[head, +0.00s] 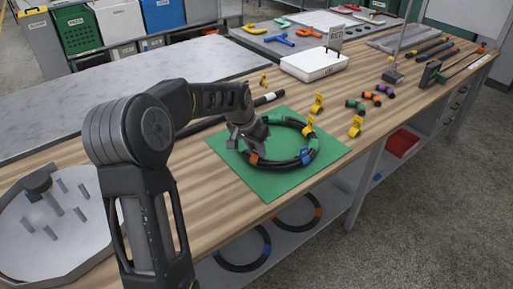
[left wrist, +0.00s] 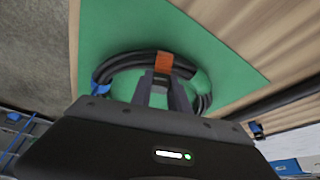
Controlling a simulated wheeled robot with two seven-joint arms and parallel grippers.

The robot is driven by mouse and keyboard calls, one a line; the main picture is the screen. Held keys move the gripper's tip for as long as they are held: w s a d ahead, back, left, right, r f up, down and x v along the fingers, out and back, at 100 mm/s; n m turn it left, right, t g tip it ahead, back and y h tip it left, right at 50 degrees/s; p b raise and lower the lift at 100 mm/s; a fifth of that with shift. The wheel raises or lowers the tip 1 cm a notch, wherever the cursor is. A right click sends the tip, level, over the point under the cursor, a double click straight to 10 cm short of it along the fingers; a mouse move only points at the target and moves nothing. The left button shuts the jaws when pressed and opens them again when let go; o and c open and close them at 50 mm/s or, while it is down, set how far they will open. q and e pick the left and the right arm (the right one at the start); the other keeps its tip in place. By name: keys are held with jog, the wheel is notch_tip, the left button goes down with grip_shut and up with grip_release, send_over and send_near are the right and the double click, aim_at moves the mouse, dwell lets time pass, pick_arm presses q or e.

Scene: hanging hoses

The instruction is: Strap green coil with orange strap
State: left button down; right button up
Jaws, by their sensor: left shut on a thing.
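A black hose coil (head: 292,163) with green bands lies on a green mat (head: 268,187) on the workbench. An orange strap (head: 254,158) is at the coil's near left side. It also shows between my fingertips in the left wrist view (left wrist: 163,62), across the hose. My left gripper (head: 251,146) points down over that side of the coil and is shut on the orange strap. Whether the strap wraps fully round the hose is hidden. A blue strap (head: 305,156) is on the coil's near right side. My right gripper is not in view.
Yellow clips (head: 355,126) stand right of the mat, one at the coil's edge (head: 308,127). Green, orange and purple pieces (head: 371,96) lie beyond. A white box (head: 314,65) is behind. A round tray with pegs (head: 58,235) is at the left. Two coils lie on the lower shelf (head: 297,212).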

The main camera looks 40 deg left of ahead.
aim_at(254, 156)
pick_arm(q)
jog(key=shift+f+b, duration=0.35)
jog(key=shift+f, duration=0.1)
jog(key=shift+s+d+f+b, duration=0.15)
jog(key=shift+s+f+b, duration=0.25)
jog(key=shift+f, duration=0.25)
jog(key=shift+s+f+b, duration=0.2)
jog(key=shift+f+b, duration=0.15)
jog(key=shift+f, duration=0.05)
dwell(0.8)
jog(key=c, duration=1.2)
grip_release()
jog(key=shift+r, duration=0.1)
jog(key=shift+o, duration=0.2)
jog(key=shift+r, duration=0.15)
jog(key=w+v, duration=0.1)
jog(key=v, duration=0.8)
jog(key=shift+w+r, duration=0.15)
jog(key=shift+r, duration=0.1)
jog(key=shift+c, duration=0.5)
